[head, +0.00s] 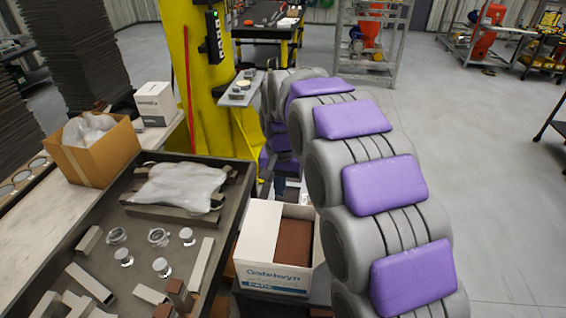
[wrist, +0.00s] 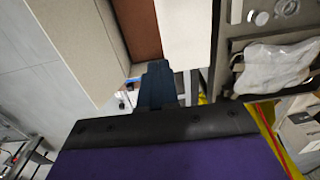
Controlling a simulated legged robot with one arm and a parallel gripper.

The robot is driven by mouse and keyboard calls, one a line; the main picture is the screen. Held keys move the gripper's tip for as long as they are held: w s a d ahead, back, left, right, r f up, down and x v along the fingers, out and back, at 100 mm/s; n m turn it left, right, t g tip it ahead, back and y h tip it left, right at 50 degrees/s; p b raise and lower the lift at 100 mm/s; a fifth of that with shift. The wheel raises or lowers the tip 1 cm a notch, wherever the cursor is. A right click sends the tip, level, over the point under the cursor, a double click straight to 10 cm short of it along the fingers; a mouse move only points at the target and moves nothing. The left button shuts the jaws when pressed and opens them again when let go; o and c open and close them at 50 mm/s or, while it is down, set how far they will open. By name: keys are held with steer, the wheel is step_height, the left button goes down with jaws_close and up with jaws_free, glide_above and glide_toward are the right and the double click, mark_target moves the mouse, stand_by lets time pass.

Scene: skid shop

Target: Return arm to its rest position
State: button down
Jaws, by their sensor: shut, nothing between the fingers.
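My arm, grey with purple pads, arches up the right of the head view and bends down at its far end. My gripper (wrist: 157,70) shows in the wrist view as dark blue fingers closed together, with nothing held. In the head view its end is mostly hidden behind my arm and the open carton. The white carton (head: 262,262) with a brown block (head: 294,242) inside stands below my arm. The carton also shows in the wrist view (wrist: 75,35), beside the fingers and apparently apart from them.
A dark tray table (head: 140,245) at left holds a bagged bundle (head: 178,187), glass pieces and metal bars. A cardboard box (head: 92,150) sits behind it. A yellow column (head: 200,85) stands close behind my arm. Open grey floor (head: 500,180) lies to the right.

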steer(key=s+d+r+b, duration=0.2)
steer(key=s+d, duration=1.1)
steer(key=s, duration=0.3)
steer(key=s+d+f+g, duration=0.1)
steer(key=s+d+f, duration=0.1)
steer(key=s, duration=0.8)
steer(key=s+d+f+b, duration=0.1)
steer(key=s+d+f, duration=0.2)
steer(key=s, duration=0.7)
steer(key=shift+d+f+n+g, duration=0.35)
steer(key=shift+f+n+g, duration=0.05)
steer(key=shift+f, duration=0.05)
